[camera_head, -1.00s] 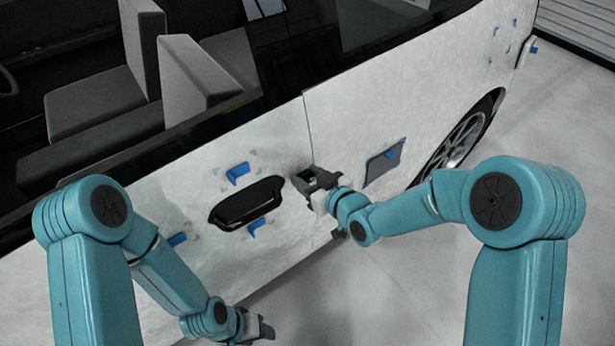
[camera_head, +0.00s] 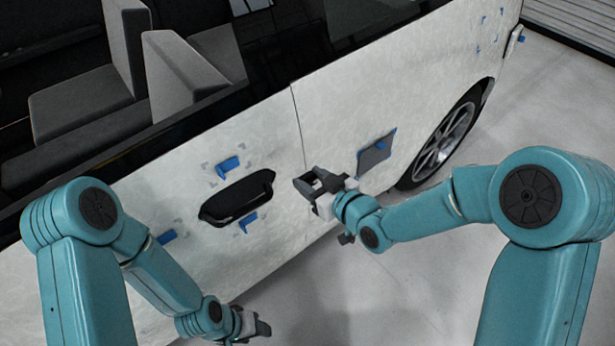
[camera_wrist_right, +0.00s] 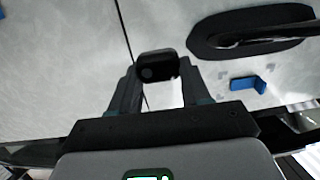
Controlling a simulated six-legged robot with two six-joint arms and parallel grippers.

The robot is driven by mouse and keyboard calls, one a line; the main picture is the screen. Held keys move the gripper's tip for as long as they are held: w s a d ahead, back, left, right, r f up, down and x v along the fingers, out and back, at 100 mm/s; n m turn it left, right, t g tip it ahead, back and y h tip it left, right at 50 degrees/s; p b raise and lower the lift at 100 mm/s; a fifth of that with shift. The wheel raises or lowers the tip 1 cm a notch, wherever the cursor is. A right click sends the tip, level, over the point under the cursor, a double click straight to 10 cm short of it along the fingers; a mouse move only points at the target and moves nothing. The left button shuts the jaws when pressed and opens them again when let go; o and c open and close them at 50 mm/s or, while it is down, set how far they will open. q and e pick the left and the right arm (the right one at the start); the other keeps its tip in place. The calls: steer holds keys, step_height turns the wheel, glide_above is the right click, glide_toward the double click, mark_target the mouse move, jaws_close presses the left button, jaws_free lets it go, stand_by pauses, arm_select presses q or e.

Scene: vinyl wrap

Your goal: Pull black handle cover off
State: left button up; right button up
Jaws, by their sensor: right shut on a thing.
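The black door handle (camera_head: 238,198) sits in a dark oval recess on the white van side in the head view. It also shows upper right in the right wrist view (camera_wrist_right: 262,36). My right gripper (camera_head: 308,184) is right of the handle, apart from it. In the right wrist view my right gripper (camera_wrist_right: 158,72) is shut on a small black rounded piece, the handle cover (camera_wrist_right: 157,66), held between the fingertips. The cover is apart from the handle. My left gripper (camera_head: 260,328) hangs low, near the bottom edge; its jaws are too unclear to judge.
Blue tabs (camera_head: 228,166) stick to the panel around the handle. A grey squeegee-like card (camera_head: 376,156) with a blue tab is on the panel to the right. The rear wheel (camera_head: 446,140) is farther right. Grey floor (camera_head: 420,290) is clear below.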

steer(key=shift+b+v, duration=0.3)
steer(key=shift+v, duration=1.05)
steer(key=shift+f, duration=0.2)
